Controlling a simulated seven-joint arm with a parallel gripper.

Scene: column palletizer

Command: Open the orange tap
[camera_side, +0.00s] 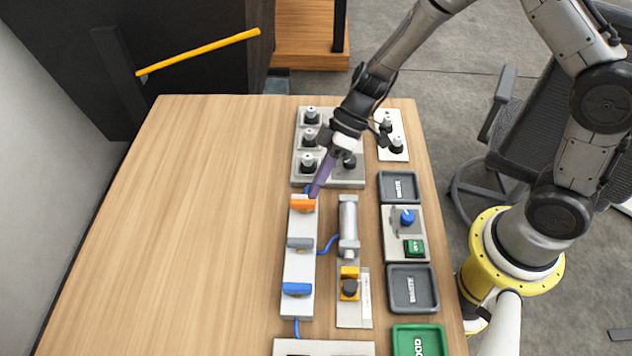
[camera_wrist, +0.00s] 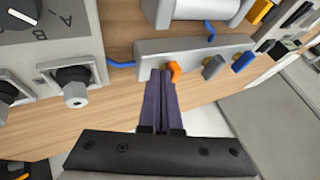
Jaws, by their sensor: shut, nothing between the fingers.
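The orange tap (camera_side: 303,205) is at the far end of a pale manifold block (camera_side: 298,258) on the table, above a grey tap (camera_side: 300,243) and a blue tap (camera_side: 297,289). In the wrist view the orange tap (camera_wrist: 174,71) sticks out from the block's face. My gripper (camera_side: 313,195) is shut, its long purple fingers slanting down to the tap. In the wrist view the fingertips (camera_wrist: 161,76) are just left of the orange lever, very close to it. I cannot tell whether they touch it. Nothing shows between the fingers.
A grey panel with several black knobs (camera_side: 310,138) stands beyond the block. A metal cylinder (camera_side: 348,228), a yellow-and-black switch (camera_side: 349,285), a blue-knob panel (camera_side: 404,222) and trays (camera_side: 399,188) lie to the right. The table's left side (camera_side: 190,230) is clear.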

